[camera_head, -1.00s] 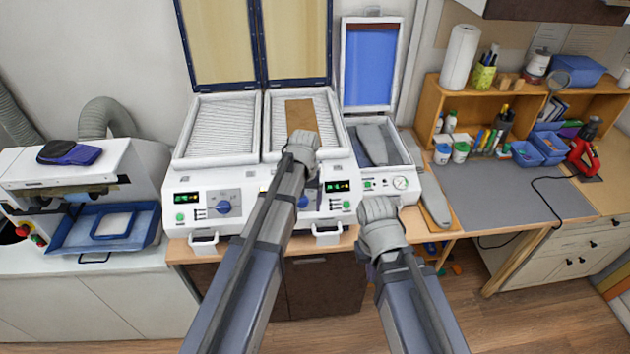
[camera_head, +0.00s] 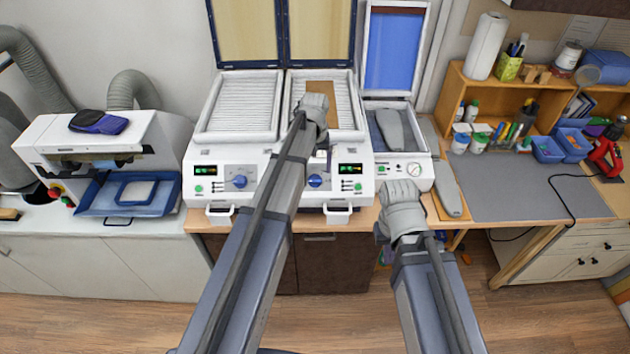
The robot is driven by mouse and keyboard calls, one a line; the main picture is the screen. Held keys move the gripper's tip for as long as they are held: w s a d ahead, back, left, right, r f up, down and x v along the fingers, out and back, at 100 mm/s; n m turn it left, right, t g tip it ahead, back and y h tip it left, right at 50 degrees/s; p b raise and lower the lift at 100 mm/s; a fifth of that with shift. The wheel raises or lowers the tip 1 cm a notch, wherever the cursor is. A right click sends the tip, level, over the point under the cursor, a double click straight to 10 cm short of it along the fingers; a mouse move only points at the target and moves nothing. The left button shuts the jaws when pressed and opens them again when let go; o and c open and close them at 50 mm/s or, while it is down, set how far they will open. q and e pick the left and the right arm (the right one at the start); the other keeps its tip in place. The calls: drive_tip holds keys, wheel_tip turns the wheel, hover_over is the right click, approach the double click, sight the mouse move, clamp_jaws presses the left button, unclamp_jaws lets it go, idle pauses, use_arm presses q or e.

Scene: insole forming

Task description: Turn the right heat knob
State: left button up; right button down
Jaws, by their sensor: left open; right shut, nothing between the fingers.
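The right heat knob (camera_head: 315,181) is a blue dial on the white front panel of the two-bay heater (camera_head: 275,197), beside a green display. The left heat knob (camera_head: 240,182) is a matching blue dial. My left gripper (camera_head: 322,140) is open; its wrist shows in front of the right bay, above the right heat knob in the picture. The arm hides its fingertips in part, and I cannot tell its distance from the knob. My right gripper (camera_head: 384,228) is shut and empty, in front of the smaller press at the right, its fingers mostly hidden.
A brown sheet (camera_head: 345,118) lies in the right bay. The smaller press (camera_head: 420,172) with a gauge stands right of the heater, a grey insole form (camera_head: 391,128) in it. White handles (camera_head: 338,217) stick out below the panel.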

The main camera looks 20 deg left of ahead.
sight(315, 179)
use_arm(q)
wheel_tip(315, 179, down, 5)
drive_tip(key=b, duration=0.4)
drive_tip(key=shift+c, duration=0.4)
drive_tip(key=c, duration=1.3)
